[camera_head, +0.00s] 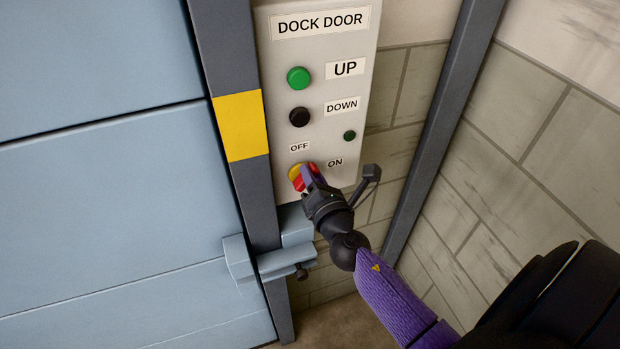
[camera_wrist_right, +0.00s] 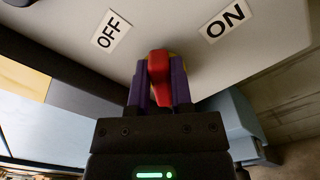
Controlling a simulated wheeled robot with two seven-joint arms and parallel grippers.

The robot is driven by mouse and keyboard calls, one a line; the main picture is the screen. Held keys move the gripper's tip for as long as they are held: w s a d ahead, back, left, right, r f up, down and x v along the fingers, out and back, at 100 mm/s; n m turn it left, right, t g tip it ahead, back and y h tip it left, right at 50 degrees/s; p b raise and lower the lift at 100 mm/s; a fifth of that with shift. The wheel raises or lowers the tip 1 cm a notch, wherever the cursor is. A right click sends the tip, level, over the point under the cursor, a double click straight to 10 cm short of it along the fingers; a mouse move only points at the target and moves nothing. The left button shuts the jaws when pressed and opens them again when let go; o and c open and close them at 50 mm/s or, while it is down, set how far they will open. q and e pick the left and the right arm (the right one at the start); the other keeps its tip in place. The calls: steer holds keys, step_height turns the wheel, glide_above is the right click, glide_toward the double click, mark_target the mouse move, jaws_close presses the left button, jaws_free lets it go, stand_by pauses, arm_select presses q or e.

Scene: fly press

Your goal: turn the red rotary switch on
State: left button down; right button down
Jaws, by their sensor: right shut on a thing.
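The red rotary switch (camera_head: 299,184) sits on a yellow base low on the grey dock door panel (camera_head: 333,42), between the OFF label (camera_head: 299,147) and the ON label (camera_head: 335,162). My right gripper (camera_head: 306,177) is shut on the switch knob. In the right wrist view the red knob (camera_wrist_right: 158,68) stands between the two purple fingers of the gripper (camera_wrist_right: 159,85). There the OFF label (camera_wrist_right: 111,29) is up to the left and the ON label (camera_wrist_right: 226,20) up to the right. The fingers hide part of the knob and base. My left gripper is not in view.
The panel also carries a green UP button (camera_head: 299,78), a black DOWN button (camera_head: 299,117) and a small dark green lamp (camera_head: 349,135). A blue door (camera_head: 100,190) stands at the left, with a latch (camera_head: 285,262) below the panel. A block wall (camera_head: 540,150) is at the right.

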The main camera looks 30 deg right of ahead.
steer(key=m, duration=0.2)
steer(key=m+b, duration=0.1)
steer(key=f+m, duration=0.1)
steer(key=m, duration=0.1)
steer(key=shift+s+d+m, duration=0.1)
steer(key=shift+d+m, duration=0.2)
steer(key=m, duration=0.2)
steer(key=m+b, duration=0.1)
steer(key=m, duration=0.1)
steer(key=shift+f, duration=0.3)
steer(key=shift+m, duration=0.4)
steer(key=c, duration=0.6)
jaws_free()
steer(key=shift+o, duration=0.4)
